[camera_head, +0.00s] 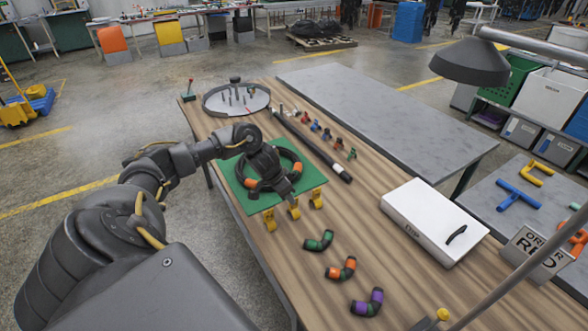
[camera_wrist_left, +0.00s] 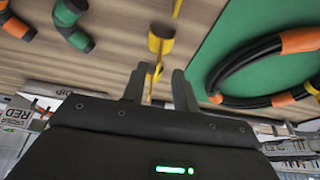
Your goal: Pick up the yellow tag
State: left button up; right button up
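Three yellow tags stand in a row at the near edge of the green mat (camera_head: 250,204) in the head view: a left tag (camera_head: 269,220), a middle tag (camera_head: 293,210) and a right tag (camera_head: 316,199). My left gripper (camera_head: 287,191) points down just above the mat's edge, close behind the middle tag. In the left wrist view its two fingers (camera_wrist_left: 158,80) are apart, with a yellow tag (camera_wrist_left: 160,42) lined up between and beyond them. Contact cannot be told. Another yellow tag (camera_wrist_left: 177,8) is cut by the top edge. My right gripper is not in view.
A black hose ring with orange bands (camera_head: 298,167) lies on the mat under my left arm. Short hose pieces, green-banded (camera_head: 319,241), orange-banded (camera_head: 341,269) and purple-banded (camera_head: 367,303), lie nearer. A white box (camera_head: 433,215) stands right; a black rod (camera_head: 315,148) lies behind.

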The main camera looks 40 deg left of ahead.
aim_at(294, 209)
pick_arm(q)
jog(key=shift+w+p+x, duration=0.2)
jog(key=shift+p+x, duration=0.35)
jog(key=shift+x, duration=2.05)
jog(key=shift+d+r, duration=0.1)
jog(key=shift+d, duration=0.1)
grip_shut()
